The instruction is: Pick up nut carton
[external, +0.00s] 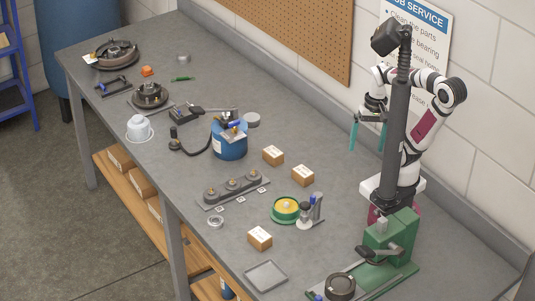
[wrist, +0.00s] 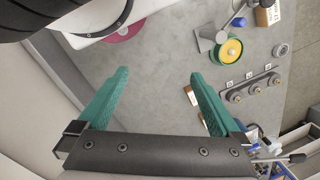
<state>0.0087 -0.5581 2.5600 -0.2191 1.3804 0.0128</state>
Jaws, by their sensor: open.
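Several small brown cartons are in view, and I cannot tell which is the nut carton. In the external view, one carton (external: 273,155) is beside the blue canister, another (external: 303,174) is just right of it, and a third (external: 260,237) is near the front edge. The third shows with a partly readable label at the top right of the wrist view (wrist: 268,13). The other two are mostly hidden behind the right finger there. My gripper (external: 369,135) is open and empty, raised above the back of the bench; its teal fingers also show in the wrist view (wrist: 158,74).
A blue canister (external: 229,143), a grey rail with several studs (external: 233,189) and a yellow-green tin (external: 286,208) stand around the cartons. A green press (external: 390,240) and grey tray (external: 266,276) are at the near end. Bench near the wall is clear.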

